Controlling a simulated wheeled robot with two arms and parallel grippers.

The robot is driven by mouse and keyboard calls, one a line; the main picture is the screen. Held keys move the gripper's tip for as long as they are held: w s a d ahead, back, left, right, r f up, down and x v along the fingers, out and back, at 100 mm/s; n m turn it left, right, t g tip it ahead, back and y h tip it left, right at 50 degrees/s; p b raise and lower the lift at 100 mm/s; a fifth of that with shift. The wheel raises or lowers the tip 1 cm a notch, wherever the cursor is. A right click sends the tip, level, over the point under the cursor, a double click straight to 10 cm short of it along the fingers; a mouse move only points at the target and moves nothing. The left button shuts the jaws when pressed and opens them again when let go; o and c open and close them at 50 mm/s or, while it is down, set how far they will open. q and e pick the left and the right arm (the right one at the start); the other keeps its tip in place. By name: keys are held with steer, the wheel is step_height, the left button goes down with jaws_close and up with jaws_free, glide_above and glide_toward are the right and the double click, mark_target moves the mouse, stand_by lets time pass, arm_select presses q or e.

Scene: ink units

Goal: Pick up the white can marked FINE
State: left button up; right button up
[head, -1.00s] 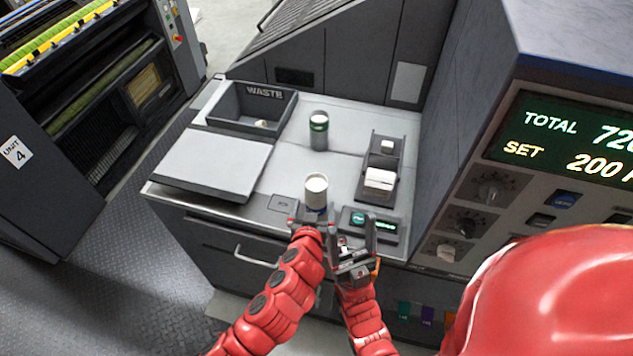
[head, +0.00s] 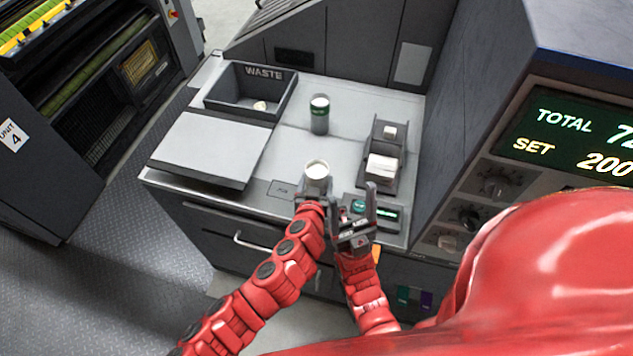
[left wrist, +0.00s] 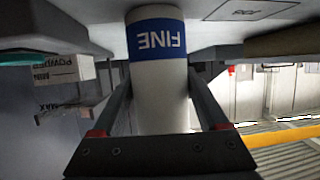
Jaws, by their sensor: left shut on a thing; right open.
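The white can marked FINE (head: 317,170) stands upright at the front of the grey worktop. In the left wrist view the picture is upside down, and the can (left wrist: 160,90) shows its blue FINE band between the two fingers. My left gripper (head: 314,197) is shut on the can from the front. I cannot tell whether its base is clear of the worktop. My right gripper (head: 357,215) is open and empty, just right of the left one, in front of the small lit panel. A second can with a green band (head: 319,115) stands farther back.
A WASTE tray (head: 225,105) with a scrap in it is at the back left. A flat grey plate (head: 210,150) lies in front of it. A card holder (head: 390,165) stands right of the cans. A console with a TOTAL display (head: 570,130) rises at the right.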

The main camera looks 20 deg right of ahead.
arm_select(q)
steer(key=shift+w+f, duration=0.2)
steer(key=shift+w, duration=0.05)
steer(key=c, duration=0.5)
steer(key=shift+s, duration=0.15)
steer(key=c, duration=0.3)
steer(key=shift+r, duration=0.15)
